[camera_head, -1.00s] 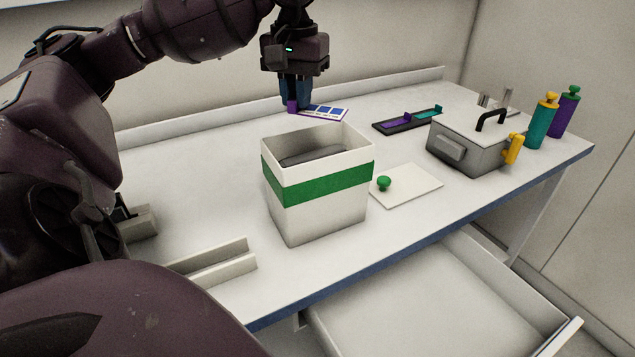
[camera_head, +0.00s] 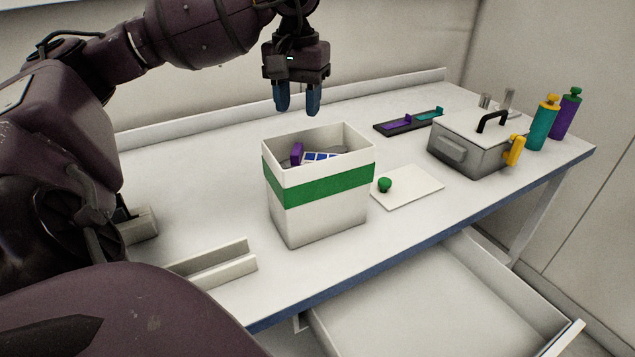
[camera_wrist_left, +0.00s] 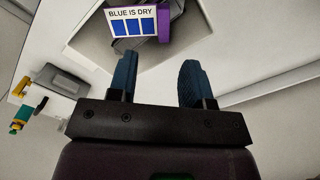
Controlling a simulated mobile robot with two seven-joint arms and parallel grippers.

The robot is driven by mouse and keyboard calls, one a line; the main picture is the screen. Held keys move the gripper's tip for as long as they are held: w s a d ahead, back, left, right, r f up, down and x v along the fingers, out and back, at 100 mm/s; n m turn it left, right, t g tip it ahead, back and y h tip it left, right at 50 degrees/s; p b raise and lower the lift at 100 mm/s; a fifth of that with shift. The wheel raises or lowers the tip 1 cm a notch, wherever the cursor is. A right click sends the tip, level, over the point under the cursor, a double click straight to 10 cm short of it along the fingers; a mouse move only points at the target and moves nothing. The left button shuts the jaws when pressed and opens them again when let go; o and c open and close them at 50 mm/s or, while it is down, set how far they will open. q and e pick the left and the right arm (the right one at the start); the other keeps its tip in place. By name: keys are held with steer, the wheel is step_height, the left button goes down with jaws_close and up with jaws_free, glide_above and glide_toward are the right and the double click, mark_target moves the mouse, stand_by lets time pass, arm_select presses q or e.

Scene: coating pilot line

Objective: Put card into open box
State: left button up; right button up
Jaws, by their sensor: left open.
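The white open box (camera_head: 318,218) with a green band stands on the table; its rim also shows in the left wrist view (camera_wrist_left: 190,50). The card (camera_head: 322,157), white with blue squares and a purple end piece, is inside the box, over something dark grey. In the left wrist view the card (camera_wrist_left: 133,22) reads "BLUE IS DRY". My left gripper (camera_head: 298,108) is open and empty above the box's back rim, with its blue fingers apart. The fingers also show in the left wrist view (camera_wrist_left: 158,80). My right gripper is not in view.
A white plate with a green knob (camera_head: 410,188) lies right of the box. Behind are a dark tray (camera_head: 408,122), a grey lidded container (camera_head: 470,145) and teal and purple bottles (camera_head: 545,122). A white rail (camera_head: 215,262) is front left; an open drawer (camera_head: 400,310) is below.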

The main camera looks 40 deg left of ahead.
arm_select(q)
step_height(320, 180, up, 11)
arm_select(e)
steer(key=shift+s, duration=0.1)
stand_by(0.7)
arm_select(q)
steer(key=shift+f, duration=0.1)
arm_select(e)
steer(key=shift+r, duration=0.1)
